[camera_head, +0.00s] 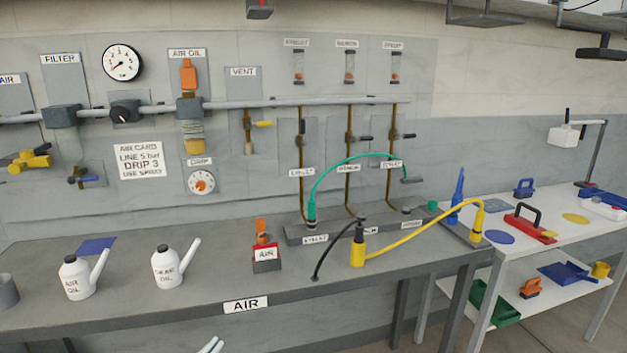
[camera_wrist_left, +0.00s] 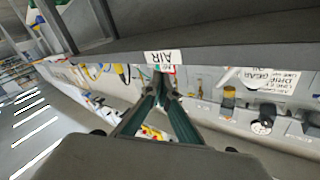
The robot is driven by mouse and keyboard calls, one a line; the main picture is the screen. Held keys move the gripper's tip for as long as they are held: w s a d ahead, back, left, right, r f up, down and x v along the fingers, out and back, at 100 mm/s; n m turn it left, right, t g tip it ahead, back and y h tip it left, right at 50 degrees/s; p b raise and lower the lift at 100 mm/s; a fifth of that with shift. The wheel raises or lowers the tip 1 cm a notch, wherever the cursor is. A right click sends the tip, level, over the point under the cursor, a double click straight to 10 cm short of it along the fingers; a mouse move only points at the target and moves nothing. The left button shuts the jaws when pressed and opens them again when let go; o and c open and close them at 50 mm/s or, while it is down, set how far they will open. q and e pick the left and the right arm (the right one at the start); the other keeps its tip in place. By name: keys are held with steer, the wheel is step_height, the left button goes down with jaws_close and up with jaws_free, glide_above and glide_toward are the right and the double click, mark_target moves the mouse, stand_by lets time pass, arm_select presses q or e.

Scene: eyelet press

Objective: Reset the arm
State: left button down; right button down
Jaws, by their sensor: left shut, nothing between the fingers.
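My left gripper (camera_head: 212,346) shows only as fingertips at the bottom edge of the head view, in front of and below the bench's front edge. In the left wrist view its two dark green fingers (camera_wrist_left: 161,92) come together at the tips, shut and empty, with the AIR label (camera_wrist_left: 164,57) of the bench just beyond them. The rest of the left arm is out of the head view. My right gripper shows in neither view.
A white table (camera_head: 530,230) stands to the right. The floor in front looks clear.

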arm_select(q)
steer(key=s+d+f+n+g+y, duration=0.1)
steer(key=s+f+n+g+y, duration=0.2)
steer(key=s+f, duration=1.8)
steer(key=f+n+g, duration=0.1)
steer(key=g, duration=0.2)
steer(key=shift+s+d+n+y, duration=0.4)
steer(key=shift+a, duration=0.1)
